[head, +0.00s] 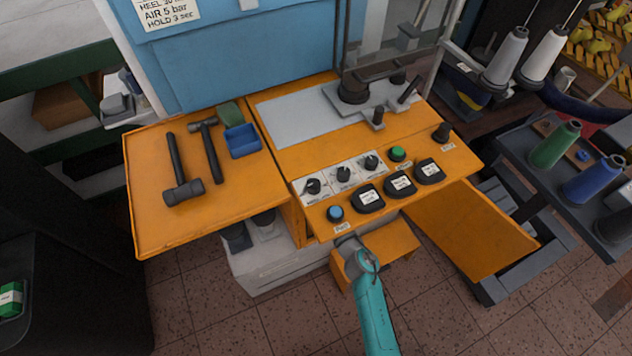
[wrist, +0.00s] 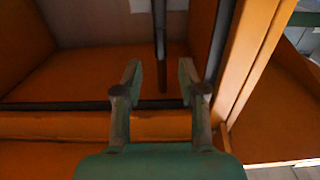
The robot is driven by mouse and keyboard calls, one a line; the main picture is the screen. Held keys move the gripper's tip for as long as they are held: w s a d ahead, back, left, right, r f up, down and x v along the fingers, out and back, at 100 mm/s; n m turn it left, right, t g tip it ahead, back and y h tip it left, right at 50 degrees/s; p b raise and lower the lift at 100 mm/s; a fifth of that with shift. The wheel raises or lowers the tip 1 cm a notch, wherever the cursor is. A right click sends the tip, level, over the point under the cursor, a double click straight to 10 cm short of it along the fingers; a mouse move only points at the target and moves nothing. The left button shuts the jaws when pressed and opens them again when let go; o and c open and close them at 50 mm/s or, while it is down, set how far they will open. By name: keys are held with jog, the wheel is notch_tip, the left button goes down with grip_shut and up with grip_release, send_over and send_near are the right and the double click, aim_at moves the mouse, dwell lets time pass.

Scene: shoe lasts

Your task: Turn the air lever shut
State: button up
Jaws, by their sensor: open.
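A narrow dark bar (wrist: 160,45), which looks like the air lever, hangs down in the wrist view inside an orange recess. Its lower end shows between and beyond my fingertips, and its upper end runs out of the picture. My gripper (wrist: 160,77) is open, with one finger on each side of the bar in the picture. I see no contact, and I cannot tell how far ahead the bar is. In the head view my gripper (head: 349,243) is small, just below the front edge of the orange machine table. The bar is hidden there.
The control panel above has dark selector knobs (head: 343,174), a blue button (head: 335,213), a green button (head: 398,153) and black dials (head: 401,184). Hammers (head: 184,190) and a blue bin (head: 241,140) lie on the left shelf. An orange post (wrist: 255,60) stands close on the wrist view's right.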

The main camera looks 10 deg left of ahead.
jog(key=shift+x, duration=3)
jog(key=shift+s, duration=0.1)
grip_shut()
